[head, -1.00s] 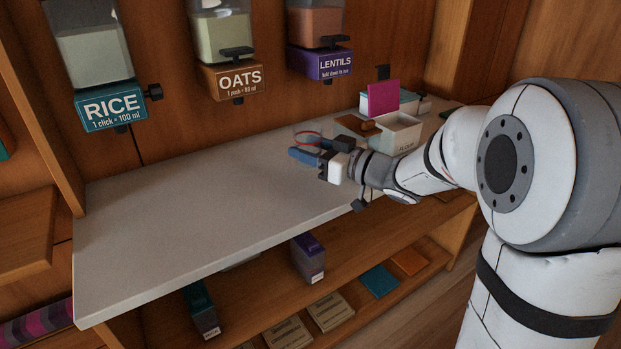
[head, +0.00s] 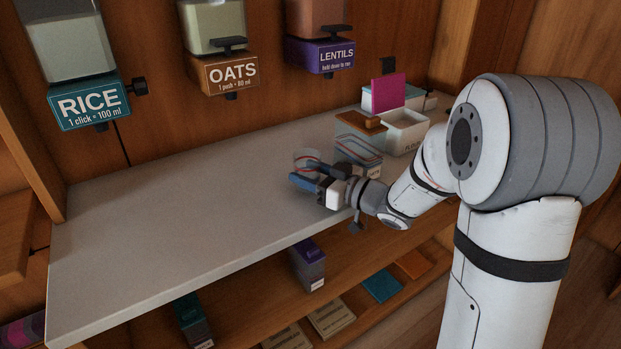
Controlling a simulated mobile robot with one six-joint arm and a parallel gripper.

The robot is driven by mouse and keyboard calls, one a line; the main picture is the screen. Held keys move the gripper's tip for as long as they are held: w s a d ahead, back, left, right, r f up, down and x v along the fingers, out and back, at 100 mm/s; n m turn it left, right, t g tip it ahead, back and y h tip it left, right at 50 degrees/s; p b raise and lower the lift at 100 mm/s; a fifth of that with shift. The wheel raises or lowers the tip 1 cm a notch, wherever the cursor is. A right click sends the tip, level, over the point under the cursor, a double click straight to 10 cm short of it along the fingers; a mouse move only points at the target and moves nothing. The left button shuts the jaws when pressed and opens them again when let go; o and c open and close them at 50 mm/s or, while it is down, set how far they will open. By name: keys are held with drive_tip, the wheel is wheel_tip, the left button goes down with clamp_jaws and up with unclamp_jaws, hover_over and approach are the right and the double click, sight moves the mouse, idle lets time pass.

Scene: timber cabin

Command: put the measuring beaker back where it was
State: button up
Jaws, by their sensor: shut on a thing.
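The measuring beaker (head: 306,157) is a small clear vessel with a reddish rim, near the middle of the grey counter (head: 170,220). My gripper (head: 306,181) is shut on it from the front right, with blue fingers at its near side. The beaker looks upright. The fingers and wrist hide its lower part, so I cannot tell whether its base touches the counter.
Rice (head: 90,103), oats (head: 229,74) and lentils (head: 320,55) dispensers hang on the wall behind. A clear-sided box with a wooden lid (head: 361,122) and a pale flour container (head: 404,132) stand to the right. The counter's left half is clear.

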drive_tip(key=shift+f, duration=0.4)
drive_tip(key=shift+f, duration=0.15)
drive_tip(key=o, duration=1)
drive_tip(key=shift+o, duration=0.2)
drive_tip(key=shift+r, duration=0.4)
drive_tip(key=p+v, duration=0.1)
drive_tip(key=v, duration=1.1)
drive_tip(key=shift+f, duration=0.15)
